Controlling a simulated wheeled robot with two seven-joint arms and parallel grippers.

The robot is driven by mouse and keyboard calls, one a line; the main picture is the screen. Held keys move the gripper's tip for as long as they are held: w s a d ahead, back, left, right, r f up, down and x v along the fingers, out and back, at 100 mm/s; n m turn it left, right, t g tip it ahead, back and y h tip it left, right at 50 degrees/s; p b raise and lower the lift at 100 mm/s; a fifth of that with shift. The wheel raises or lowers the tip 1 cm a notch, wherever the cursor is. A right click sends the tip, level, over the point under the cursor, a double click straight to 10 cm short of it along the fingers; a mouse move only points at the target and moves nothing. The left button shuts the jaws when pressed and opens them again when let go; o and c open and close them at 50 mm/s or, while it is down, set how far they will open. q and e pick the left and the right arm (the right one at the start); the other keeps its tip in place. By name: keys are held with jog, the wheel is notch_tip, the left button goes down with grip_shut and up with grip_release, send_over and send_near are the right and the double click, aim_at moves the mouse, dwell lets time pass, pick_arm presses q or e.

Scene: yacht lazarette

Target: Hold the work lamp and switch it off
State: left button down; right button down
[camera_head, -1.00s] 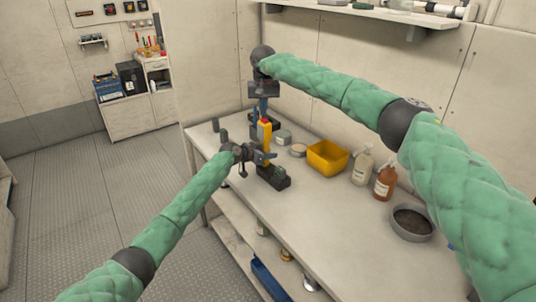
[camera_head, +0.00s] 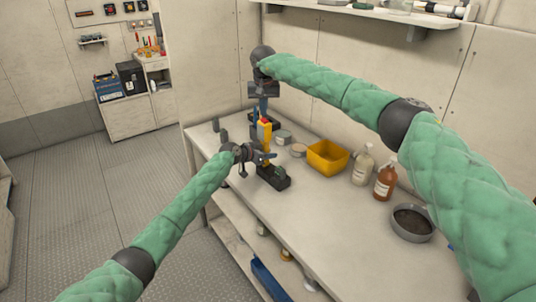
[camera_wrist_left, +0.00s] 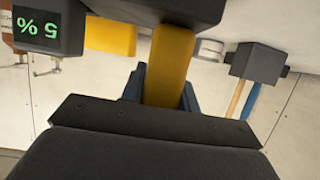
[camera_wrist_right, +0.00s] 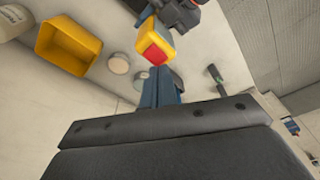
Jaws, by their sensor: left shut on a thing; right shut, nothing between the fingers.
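The work lamp has a yellow body (camera_head: 265,131) with a red button on top, and stands roughly upright above the bench. My left gripper (camera_head: 262,156) is shut around its body; in the left wrist view the yellow body (camera_wrist_left: 170,65) sits between the blue fingers, with a dark part above it. My right gripper (camera_head: 263,108) comes from above and is shut and empty. In the right wrist view its blue fingertips (camera_wrist_right: 158,75) are close to the red button (camera_wrist_right: 152,54); I cannot tell whether they touch it.
A dark base (camera_head: 273,178) sits on the bench below the lamp; a dark block with a green "5 %" display (camera_wrist_left: 45,25) shows in the left wrist view. A yellow bin (camera_head: 327,158), pump bottles (camera_head: 384,181) and a grey bowl (camera_head: 412,222) stand to the right. The near bench top is clear.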

jog(key=shift+f, duration=0.95)
dwell(0.6)
jog(key=shift+r, duration=3.6)
notch_tip(320, 180, up, 7)
jog(key=m+h, duration=0.3)
jog(key=m, duration=0.6)
send_over(263, 119)
jog(key=s+a, duration=0.2)
jog(key=s, duration=0.1)
jog(key=shift+w+m, duration=0.15)
jog(key=shift+m, duration=1.05)
